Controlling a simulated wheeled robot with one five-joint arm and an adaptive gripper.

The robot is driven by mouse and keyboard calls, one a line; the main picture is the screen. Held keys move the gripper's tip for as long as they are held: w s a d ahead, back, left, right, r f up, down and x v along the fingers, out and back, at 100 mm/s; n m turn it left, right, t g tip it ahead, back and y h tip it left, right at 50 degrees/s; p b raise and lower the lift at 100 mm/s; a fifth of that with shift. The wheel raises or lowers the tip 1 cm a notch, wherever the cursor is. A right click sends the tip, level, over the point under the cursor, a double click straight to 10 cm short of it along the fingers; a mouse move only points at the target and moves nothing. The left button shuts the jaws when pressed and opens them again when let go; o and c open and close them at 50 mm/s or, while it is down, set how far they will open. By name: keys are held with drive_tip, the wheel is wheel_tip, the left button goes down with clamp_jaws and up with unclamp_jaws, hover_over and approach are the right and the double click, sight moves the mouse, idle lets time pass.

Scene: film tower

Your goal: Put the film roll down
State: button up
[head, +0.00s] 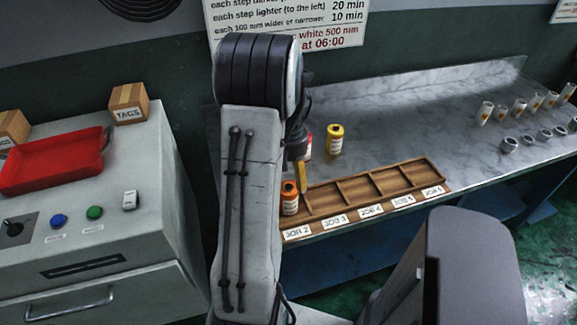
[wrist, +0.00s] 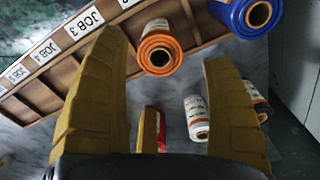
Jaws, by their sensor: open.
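An orange film roll (head: 290,197) stands upright in the wooden tray (head: 324,207), in the compartment behind the JOB 2 label. In the wrist view the orange roll (wrist: 160,52) shows end-on, between and beyond my fingertips. My gripper (head: 300,177) is just behind and above the orange roll in the head view. In the wrist view my gripper (wrist: 165,50) is open, with its fingers wide apart and nothing held. Whether a finger touches the roll cannot be told. The JOB 3 compartment and those to its right are empty.
A yellow roll (head: 335,140) stands on the metal bench behind the tray, with a red roll (head: 309,145) partly hidden by my gripper. White tubes (head: 519,109) stand at the far right.

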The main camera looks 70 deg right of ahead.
drive_tip(key=shift+r, duration=1.4)
drive_tip(key=shift+w+a+r, duration=0.1)
drive_tip(key=shift+w, duration=0.1)
drive_tip(key=w+a+r+n+t+h, duration=0.1)
drive_tip(key=w+a+r+n, duration=0.25)
drive_tip(key=w+a, duration=0.4)
drive_tip(key=w+a+r+n, duration=0.2)
drive_tip(key=w+a+r, duration=0.2)
drive_tip(key=w+a, duration=0.3)
drive_tip(key=s+a+n+t, duration=0.1)
drive_tip(key=a+n, duration=0.1)
drive_tip(key=a, duration=0.5)
drive_tip(key=s+a+r+n+t, duration=0.1)
drive_tip(key=a+n, duration=0.2)
drive_tip(key=a, duration=0.5)
drive_tip(key=s+a+r+n+t+y, duration=0.1)
drive_tip(key=a+n, duration=0.1)
drive_tip(key=a, duration=0.6)
drive_tip(key=shift+s+a, duration=0.15)
drive_tip(key=shift+s, duration=0.25)
drive_tip(key=shift+n, duration=0.25)
